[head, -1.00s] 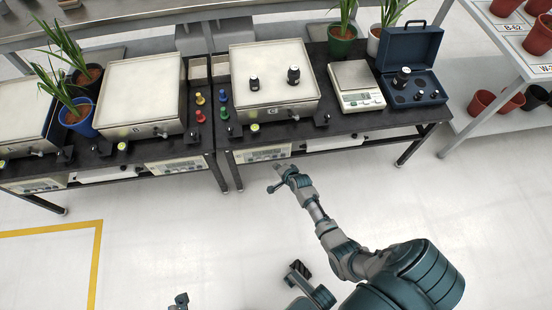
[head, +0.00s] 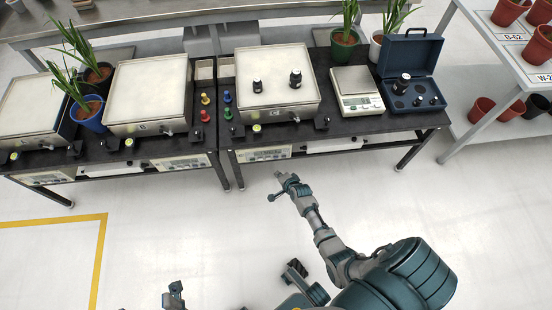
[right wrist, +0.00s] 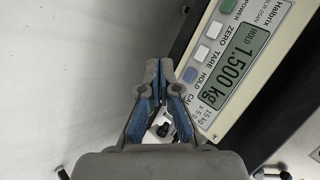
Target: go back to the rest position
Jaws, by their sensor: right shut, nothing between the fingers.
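My right gripper (head: 280,182) is shut and empty.
The black table (head: 330,137) carries a platform (head: 275,72) with two dark weights, a small white scale (head: 357,92), and an open blue weight case (head: 412,70). Potted plants stand behind. A shelf with pots (head: 500,62) is at right. The floor in front is clear.

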